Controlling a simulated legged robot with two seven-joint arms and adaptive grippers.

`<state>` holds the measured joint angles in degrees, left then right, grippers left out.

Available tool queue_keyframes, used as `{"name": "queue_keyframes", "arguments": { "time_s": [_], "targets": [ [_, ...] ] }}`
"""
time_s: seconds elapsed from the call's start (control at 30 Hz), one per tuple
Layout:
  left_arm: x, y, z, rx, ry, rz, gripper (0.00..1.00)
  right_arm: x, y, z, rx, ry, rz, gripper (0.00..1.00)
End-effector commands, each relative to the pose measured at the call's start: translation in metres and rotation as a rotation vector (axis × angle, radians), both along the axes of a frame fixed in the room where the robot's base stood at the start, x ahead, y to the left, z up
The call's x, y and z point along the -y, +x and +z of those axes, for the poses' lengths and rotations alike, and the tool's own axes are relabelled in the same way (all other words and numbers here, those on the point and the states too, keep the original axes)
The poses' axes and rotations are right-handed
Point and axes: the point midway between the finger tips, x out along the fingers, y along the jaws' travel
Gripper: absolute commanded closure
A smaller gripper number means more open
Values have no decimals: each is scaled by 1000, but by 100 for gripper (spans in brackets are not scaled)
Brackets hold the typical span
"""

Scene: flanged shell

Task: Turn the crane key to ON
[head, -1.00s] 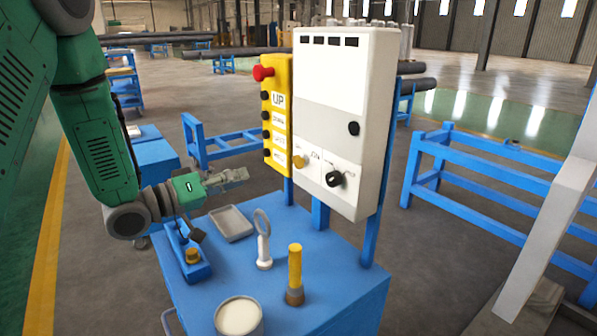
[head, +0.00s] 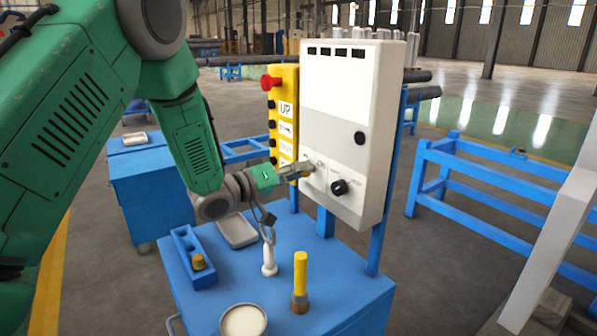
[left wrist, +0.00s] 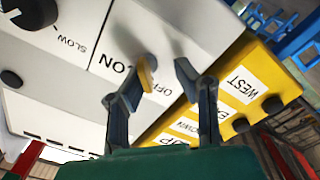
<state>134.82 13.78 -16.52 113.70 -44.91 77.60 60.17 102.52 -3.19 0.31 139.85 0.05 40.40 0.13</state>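The white control box (head: 345,100) stands upright on blue posts at the back of the blue cart. My left gripper (head: 306,169) is at its lower left face, where the yellow crane key was seen; the gripper largely covers the key in the head view. In the left wrist view the fingers of my left gripper (left wrist: 166,68) are apart. The yellow key (left wrist: 147,74) shows between them, close to the left finger, beside the ON and OFF lettering. I cannot tell whether a finger touches it. My right gripper is not in view.
A black knob (head: 339,187) sits right of the key. The yellow button panel (head: 284,130) with a red button (head: 268,82) adjoins the box's left side.

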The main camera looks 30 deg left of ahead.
Motion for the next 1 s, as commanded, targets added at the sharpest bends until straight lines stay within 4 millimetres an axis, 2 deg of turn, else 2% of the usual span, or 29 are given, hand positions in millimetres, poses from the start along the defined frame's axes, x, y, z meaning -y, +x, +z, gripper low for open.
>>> {"name": "queue_keyframes", "arguments": {
  "time_s": [0.17,0.23,1.0],
  "targets": [
    [4,0,1,1,3,-4,74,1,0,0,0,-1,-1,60],
    [3,0,1,0,1,-4,99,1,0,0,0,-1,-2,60],
    [-5,-1,2,14,9,4,100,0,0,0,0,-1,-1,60]
  ]
}}
